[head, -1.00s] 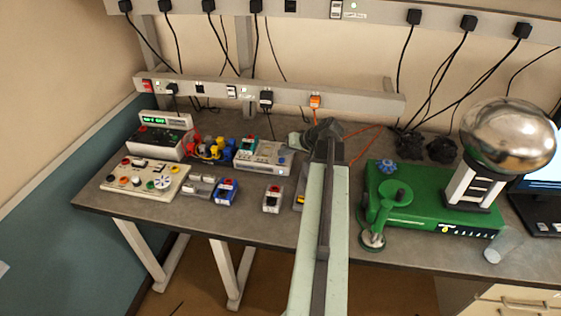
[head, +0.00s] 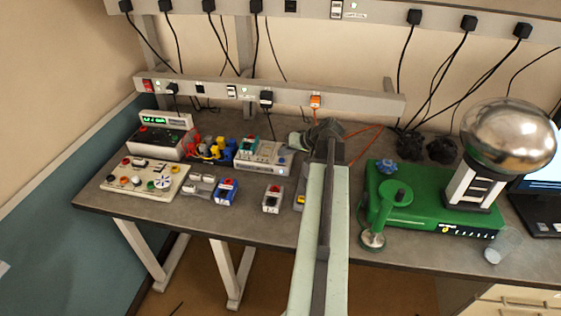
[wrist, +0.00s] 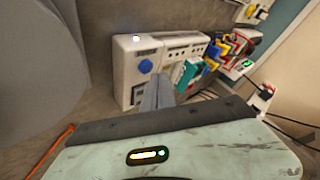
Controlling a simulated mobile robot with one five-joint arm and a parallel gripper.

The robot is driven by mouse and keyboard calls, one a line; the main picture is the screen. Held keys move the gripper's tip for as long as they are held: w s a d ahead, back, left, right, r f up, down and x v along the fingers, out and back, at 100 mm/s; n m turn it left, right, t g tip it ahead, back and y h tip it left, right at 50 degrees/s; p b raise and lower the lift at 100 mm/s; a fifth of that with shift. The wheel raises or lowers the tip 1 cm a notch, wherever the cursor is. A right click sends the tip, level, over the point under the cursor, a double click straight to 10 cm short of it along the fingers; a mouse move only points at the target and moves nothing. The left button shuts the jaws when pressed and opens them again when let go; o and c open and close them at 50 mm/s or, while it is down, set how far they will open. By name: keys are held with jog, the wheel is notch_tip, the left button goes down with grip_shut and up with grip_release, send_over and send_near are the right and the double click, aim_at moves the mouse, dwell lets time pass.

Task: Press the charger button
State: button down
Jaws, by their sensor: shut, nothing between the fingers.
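The charger (head: 258,166) is a pale grey box at the middle back of the bench, with a teal block standing in it. In the wrist view the charger (wrist: 127,75) shows a round blue button (wrist: 145,66) and a small lit spot near its far corner. My gripper (wrist: 158,82) is shut and empty, its fingers pointing at the charger's near side, just below and right of the button in the picture. I cannot tell whether the fingertips touch the box. In the head view my gripper (head: 297,140) is small, at the charger's right end.
A white meter unit (head: 155,143), a control board (head: 145,180) and small blue (head: 226,191) and red-topped (head: 272,198) blocks lie left of my arm. A green machine (head: 440,208) with a metal dome (head: 508,134) stands right. A socket rail (head: 215,89) runs behind.

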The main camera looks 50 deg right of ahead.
aim_at(284, 160)
jog(key=shift+f, duration=0.1)
jog(key=shift+w+f+b, duration=0.1)
jog(key=shift+f+b, duration=0.2)
jog(key=shift+b, duration=0.1)
jog(key=shift+f+b, duration=0.4)
dwell(0.3)
jog(key=shift+r+p, duration=0.8)
jog(key=shift+r, duration=0.1)
notch_tip(284, 160, up, 5)
jog(key=p, duration=0.5)
